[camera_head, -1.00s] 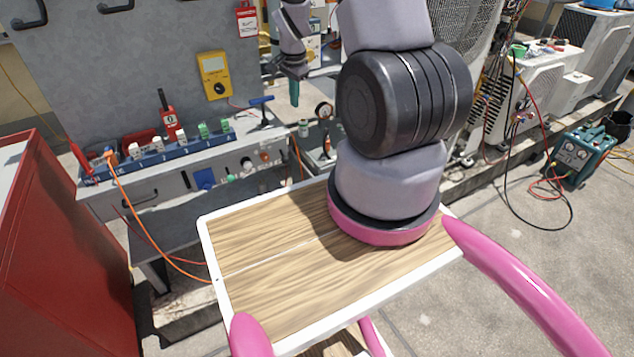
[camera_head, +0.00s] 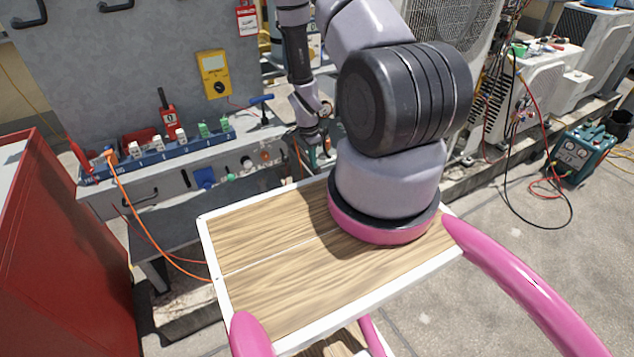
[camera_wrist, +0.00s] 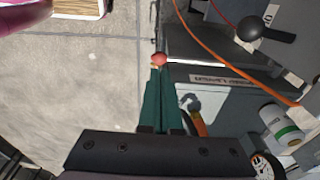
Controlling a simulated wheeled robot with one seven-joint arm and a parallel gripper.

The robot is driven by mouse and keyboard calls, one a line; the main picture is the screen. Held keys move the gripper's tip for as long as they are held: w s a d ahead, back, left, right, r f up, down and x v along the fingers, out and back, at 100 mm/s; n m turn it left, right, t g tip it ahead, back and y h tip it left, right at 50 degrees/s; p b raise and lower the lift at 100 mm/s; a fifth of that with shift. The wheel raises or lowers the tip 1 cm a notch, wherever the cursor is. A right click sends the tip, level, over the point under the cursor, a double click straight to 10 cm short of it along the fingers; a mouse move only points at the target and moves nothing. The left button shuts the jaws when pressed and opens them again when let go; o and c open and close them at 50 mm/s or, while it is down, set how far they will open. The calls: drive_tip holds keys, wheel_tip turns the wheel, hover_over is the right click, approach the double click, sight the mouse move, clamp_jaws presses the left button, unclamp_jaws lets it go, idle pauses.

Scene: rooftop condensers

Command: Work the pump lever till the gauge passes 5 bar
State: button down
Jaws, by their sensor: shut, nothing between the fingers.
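My gripper (camera_wrist: 160,95) shows its teal fingers together in the wrist view, with nothing seen between them. A small red ball knob (camera_wrist: 159,58), which looks like the end of the pump lever, is right at the fingertips; I cannot tell whether they touch.
A white canister with a green band (camera_wrist: 280,128) and an orange hose (camera_wrist: 215,42) are right of the fingers. A black-knobbed handle (camera_wrist: 265,30) is at upper right. A red cabinet (camera_head: 70,250) stands left.

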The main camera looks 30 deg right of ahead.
drive_tip(key=shift+d+f, duration=0.2)
drive_tip(key=shift+f, duration=1.55)
drive_tip(key=shift+d+f, duration=0.15)
drive_tip(key=shift+f, duration=1.6)
drive_tip(key=shift+f, duration=0.1)
drive_tip(key=shift+f, duration=2.1)
drive_tip(key=shift+a, duration=0.1)
